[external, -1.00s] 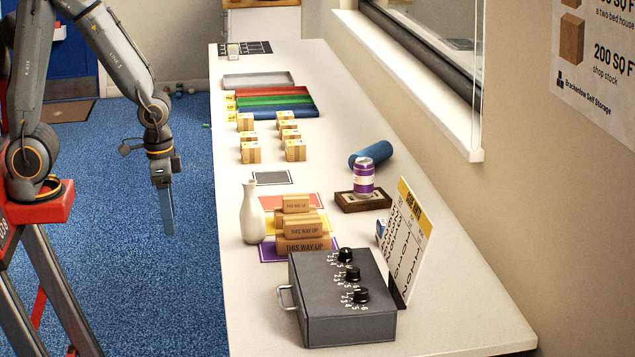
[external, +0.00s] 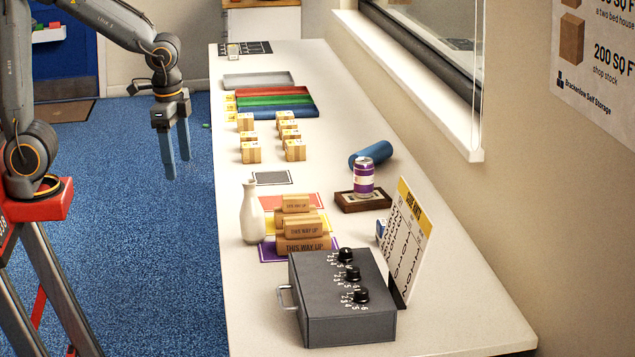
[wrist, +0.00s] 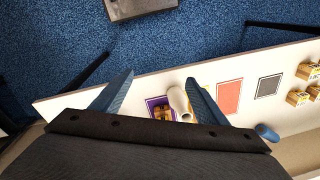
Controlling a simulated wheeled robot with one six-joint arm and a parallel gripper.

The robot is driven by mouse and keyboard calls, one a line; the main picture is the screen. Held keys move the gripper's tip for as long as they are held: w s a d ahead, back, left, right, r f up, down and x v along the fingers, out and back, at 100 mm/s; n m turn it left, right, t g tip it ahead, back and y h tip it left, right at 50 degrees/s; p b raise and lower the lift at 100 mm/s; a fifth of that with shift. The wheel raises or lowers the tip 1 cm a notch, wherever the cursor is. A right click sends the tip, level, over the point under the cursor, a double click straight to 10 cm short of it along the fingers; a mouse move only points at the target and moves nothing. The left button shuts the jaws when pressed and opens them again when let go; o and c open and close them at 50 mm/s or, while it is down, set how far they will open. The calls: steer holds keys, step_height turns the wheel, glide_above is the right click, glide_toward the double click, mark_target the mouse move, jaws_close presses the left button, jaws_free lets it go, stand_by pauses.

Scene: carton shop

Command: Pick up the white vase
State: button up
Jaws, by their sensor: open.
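The white vase (external: 252,214) stands upright near the left edge of the long table (external: 240,290), beside the stacked wooden blocks. My gripper (external: 177,170) is open and empty over the blue floor, up and to the left of the vase and clear of the table, with its fingers pointing down. In the wrist view the vase (wrist: 179,102) shows beyond my gripper (wrist: 157,82), close to the right finger in the picture. The vase and fingers are apart.
Wooden blocks (external: 303,228) stand on coloured mats right of the vase. A grey box with knobs (external: 335,310) is in front. Behind are a dark mat (external: 272,178), several small cartons (external: 250,152) and coloured trays (external: 275,101). A purple can (external: 364,178) stands farther right.

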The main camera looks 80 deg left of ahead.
steer(key=w+a+m+y+p, duration=0.1)
steer(key=w+m+y, duration=0.1)
steer(key=w+m, duration=0.7)
steer(key=m+t+y+p, duration=0.1)
steer(key=m+t+p, duration=0.1)
steer(key=m, duration=0.8)
glide_above(251, 215)
steer(key=s, duration=0.2)
steer(key=f, duration=1.1)
steer(key=shift+w+d, duration=0.25)
steer(key=shift+d, duration=0.15)
steer(key=shift+x, duration=1.5)
steer(key=x, duration=0.4)
steer(key=shift+a+r, duration=0.15)
steer(key=shift+a, duration=0.15)
steer(key=shift+w+a+f+p, duration=0.1)
steer(key=shift+a+f+p, duration=0.15)
steer(key=shift+f, duration=0.35)
steer(key=shift+c, duration=0.2)
steer(key=c, duration=1.2)
